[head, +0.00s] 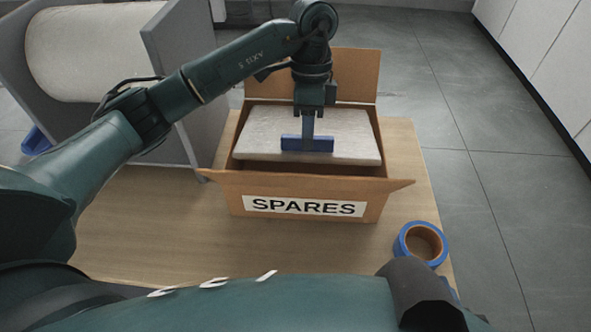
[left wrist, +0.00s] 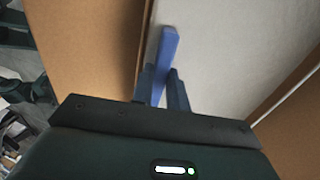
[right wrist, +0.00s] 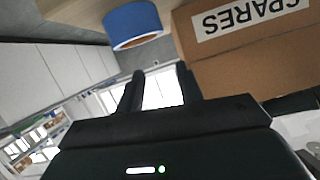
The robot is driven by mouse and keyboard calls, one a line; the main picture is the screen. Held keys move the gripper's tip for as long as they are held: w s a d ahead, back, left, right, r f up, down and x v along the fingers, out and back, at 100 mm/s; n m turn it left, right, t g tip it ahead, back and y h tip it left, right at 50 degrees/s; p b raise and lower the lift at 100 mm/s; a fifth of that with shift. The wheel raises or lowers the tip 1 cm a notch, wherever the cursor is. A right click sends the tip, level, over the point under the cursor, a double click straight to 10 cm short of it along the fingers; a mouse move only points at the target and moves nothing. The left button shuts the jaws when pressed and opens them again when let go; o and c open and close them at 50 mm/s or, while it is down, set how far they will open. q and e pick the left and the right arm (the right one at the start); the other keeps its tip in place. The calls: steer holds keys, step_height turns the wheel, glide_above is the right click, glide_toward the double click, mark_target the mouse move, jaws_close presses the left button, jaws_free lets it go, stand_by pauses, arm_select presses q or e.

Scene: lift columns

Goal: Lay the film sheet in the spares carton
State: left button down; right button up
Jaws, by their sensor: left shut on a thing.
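The film sheet (head: 348,128) is a pale, flat slab with a blue T-shaped grip (head: 307,144) on top. It lies about level in the mouth of the brown spares carton (head: 300,186), near the rim; whether it rests on anything inside is hidden. My left gripper (head: 308,118) points down over the sheet and is shut on its blue grip, which shows between the fingers in the left wrist view (left wrist: 161,72). My right gripper (right wrist: 160,72) is open and empty in front of the carton's label; it is not clear in the head view.
The carton stands on a wooden table (head: 150,225) with its flaps open; the back flap (head: 355,72) stands up. A blue tape roll (head: 421,244) lies at the table's right front. A large pale roll (head: 85,50) in a grey stand fills the left. Grey floor lies to the right.

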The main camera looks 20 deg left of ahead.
arm_select(q)
step_height(320, 180, down, 2)
steer(key=shift+a+f, duration=0.1)
steer(key=shift+f, duration=0.05)
steer(key=w+b+x, duration=0.1)
steer(key=w+x, duration=0.1)
steer(key=x, duration=0.6)
steer(key=shift+a+f+b, duration=0.25)
steer(key=shift+f+b, duration=0.05)
steer(key=shift+f, duration=0.3)
arm_select(e)
steer(key=shift+s+d+r+t, duration=0.2)
steer(key=shift+d+t, duration=0.1)
steer(key=shift+t, duration=0.1)
arm_select(q)
steer(key=shift+s+f, duration=0.1)
steer(key=c, duration=1.4)
jaws_free()
steer(key=p+v, duration=0.1)
steer(key=v, duration=1)
steer(key=shift+r, duration=0.4)
steer(key=shift+w+r, duration=0.2)
arm_select(e)
steer(key=shift+w+a+f+g, duration=0.15)
steer(key=shift+w+a+g, duration=0.05)
steer(key=shift+a+g, duration=0.1)
